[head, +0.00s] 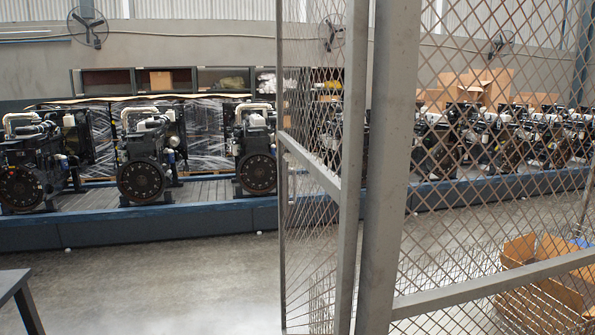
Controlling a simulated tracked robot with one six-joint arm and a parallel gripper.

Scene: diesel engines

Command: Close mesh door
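The grey-framed mesh door (352,215) stands in the middle of the head view, seen at a steep angle. It looks open, swung away from me, with its near upright beside a thick grey post (390,170). Its far upright (281,190) is to the left, and a crossbar (310,167) slants between the two uprights. The bottom of the door is cut off by the frame. My gripper is not in view.
A fixed mesh panel (480,190) fills the right side. Behind it lie open cardboard boxes (545,255). Several diesel engines (145,165) stand on a long blue-edged platform (150,225) at the back. Bare floor (170,280) is clear left of the door. A dark table-like corner (15,280) is lower left.

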